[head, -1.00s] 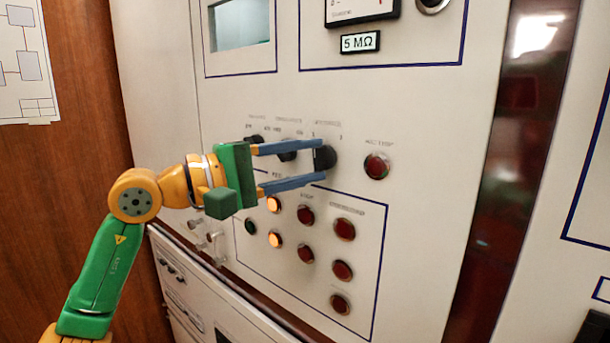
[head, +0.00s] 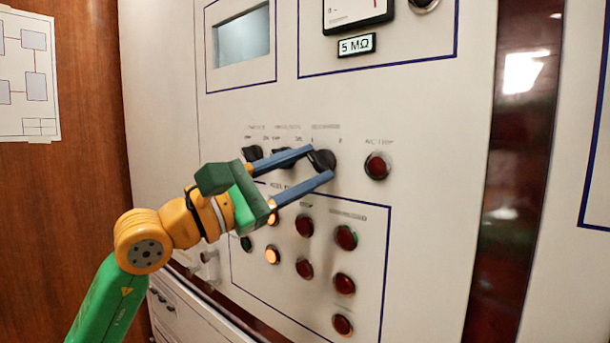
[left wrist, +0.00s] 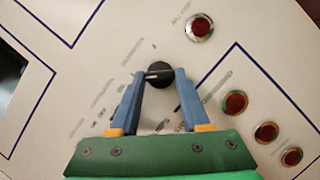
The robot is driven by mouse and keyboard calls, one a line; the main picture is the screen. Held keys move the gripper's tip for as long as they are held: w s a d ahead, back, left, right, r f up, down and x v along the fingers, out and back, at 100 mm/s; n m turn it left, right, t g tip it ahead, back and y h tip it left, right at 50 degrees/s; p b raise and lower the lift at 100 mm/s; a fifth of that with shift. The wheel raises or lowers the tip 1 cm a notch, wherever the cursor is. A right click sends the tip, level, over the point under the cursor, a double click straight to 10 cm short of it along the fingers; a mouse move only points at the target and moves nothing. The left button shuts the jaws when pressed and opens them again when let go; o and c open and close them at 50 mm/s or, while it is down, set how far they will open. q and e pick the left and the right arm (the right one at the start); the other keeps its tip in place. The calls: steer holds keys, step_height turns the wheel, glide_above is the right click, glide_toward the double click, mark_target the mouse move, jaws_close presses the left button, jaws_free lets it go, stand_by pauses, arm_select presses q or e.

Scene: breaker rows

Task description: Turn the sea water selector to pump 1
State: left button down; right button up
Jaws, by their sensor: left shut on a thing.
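A black selector knob (head: 323,160) is the rightmost of three in a row on the pale panel. The small lettering above it is too blurred to read, so I cannot confirm its name. My left gripper (head: 320,163) is shut on this knob, one blue finger at its upper left and one at its lower right. My right gripper is not in view.
Two other black knobs, one at the far left (head: 252,153) and one partly behind my finger (head: 281,158), stand close by. A red button (head: 377,166) is to the right. Several round lamps or buttons, one a red one (head: 346,237), fill the outlined area below.

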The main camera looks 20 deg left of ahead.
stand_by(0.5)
arm_select(q)
steer(key=shift+c, duration=1.9)
jaws_free()
steer(key=b+v, duration=0.3)
steer(key=v, duration=0.4)
steer(key=shift+b, duration=0.3)
